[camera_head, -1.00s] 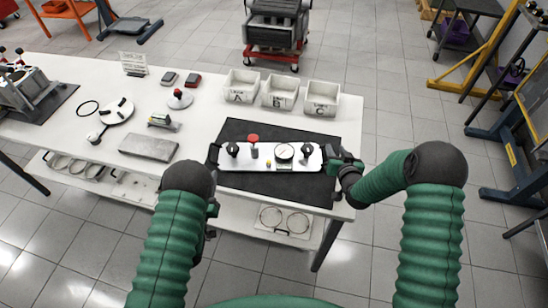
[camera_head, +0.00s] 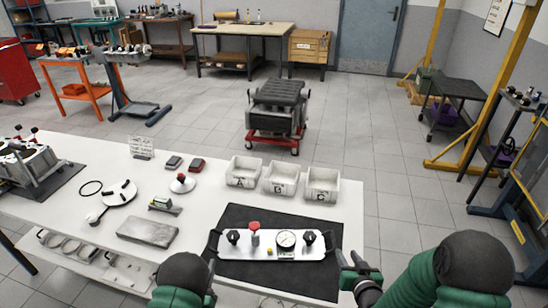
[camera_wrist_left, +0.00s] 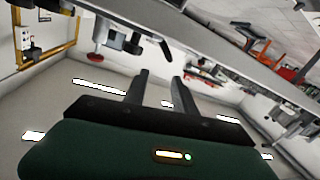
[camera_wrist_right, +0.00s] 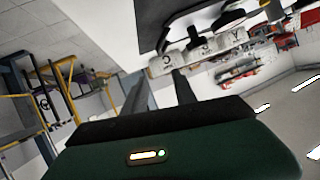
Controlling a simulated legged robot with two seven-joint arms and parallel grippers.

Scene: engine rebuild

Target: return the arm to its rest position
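My left gripper (camera_head: 211,293) is low in the head view, in front of the table's near edge and mostly hidden by my own arm. In the left wrist view its two fingers (camera_wrist_left: 160,77) stand apart with nothing between them. My right gripper (camera_head: 345,262) is just right of the black mat (camera_head: 235,215), near the table's right corner. In the right wrist view its fingers (camera_wrist_right: 160,74) are apart and empty. The white panel (camera_head: 268,252) with dark knobs, a red knob and a gauge lies on the mat, its right handle apart from my right gripper.
Bins A (camera_head: 243,172), B (camera_head: 281,180) and C (camera_head: 321,185) stand behind the mat on the white table (camera_head: 345,212). A grey block (camera_head: 148,232), a round white plate (camera_head: 119,193) and an engine part (camera_head: 28,165) are to the left. Floor right of the table is clear.

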